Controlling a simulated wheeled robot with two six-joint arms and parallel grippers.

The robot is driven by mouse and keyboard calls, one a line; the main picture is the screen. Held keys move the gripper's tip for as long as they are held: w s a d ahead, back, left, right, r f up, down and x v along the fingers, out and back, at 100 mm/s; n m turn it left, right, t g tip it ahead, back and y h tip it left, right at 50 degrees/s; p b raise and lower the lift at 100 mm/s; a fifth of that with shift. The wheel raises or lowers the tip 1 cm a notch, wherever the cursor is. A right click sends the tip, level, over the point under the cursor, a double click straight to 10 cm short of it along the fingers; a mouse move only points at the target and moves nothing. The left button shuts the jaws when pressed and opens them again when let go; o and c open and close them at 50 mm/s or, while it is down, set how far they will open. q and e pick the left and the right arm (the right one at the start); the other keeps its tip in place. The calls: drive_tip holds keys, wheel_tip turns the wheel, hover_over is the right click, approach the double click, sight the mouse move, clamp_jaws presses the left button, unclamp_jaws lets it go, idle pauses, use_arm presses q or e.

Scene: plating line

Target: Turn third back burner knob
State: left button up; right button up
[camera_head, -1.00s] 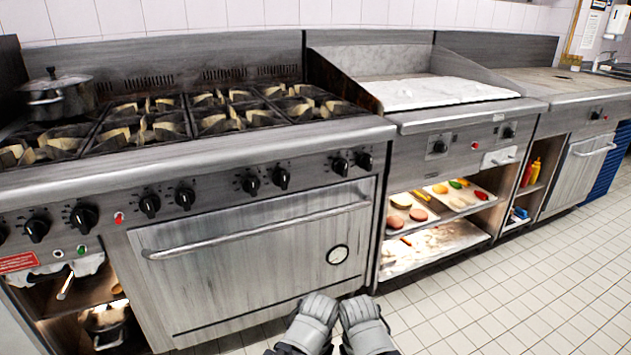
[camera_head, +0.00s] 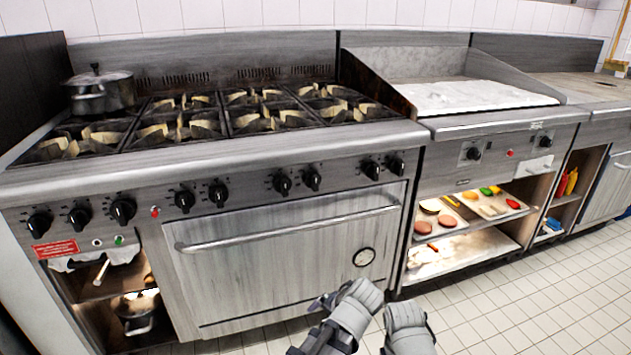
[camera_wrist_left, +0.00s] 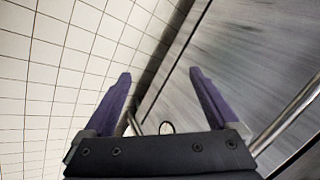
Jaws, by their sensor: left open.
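The range's front panel (camera_head: 250,190) carries a row of black knobs in the head view. A left group includes one knob (camera_head: 123,209); a middle group includes another (camera_head: 282,183); a right pair includes a third (camera_head: 370,169). No label shows which knob serves the third back burner. My left gripper (camera_wrist_left: 160,82) is open and empty in the left wrist view, its two purple fingers apart beside the oven door (camera_wrist_left: 235,60). My right gripper's fingers are not visible.
The oven door handle (camera_head: 290,222) sticks out below the knobs. A lidded pot (camera_head: 100,92) stands on the back left burner. A griddle (camera_head: 475,96) and shelves with food trays (camera_head: 455,228) are to the right. The tiled floor (camera_head: 520,310) is clear.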

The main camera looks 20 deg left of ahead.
use_arm(q)
drive_tip(key=w+a+r+t+y+p, duration=0.1)
drive_tip(key=w+a+r+t+y, duration=0.1)
drive_tip(key=w+a+r, duration=0.3)
drive_tip(key=m+t+y+p, duration=0.3)
drive_tip(key=m+t, duration=0.4)
drive_tip(key=t, duration=0.2)
approach(316, 185)
drive_tip(key=x, duration=0.3)
drive_tip(key=shift+x, duration=4.15)
drive_tip(key=shift+c, duration=0.4)
drive_tip(key=c, duration=1.2)
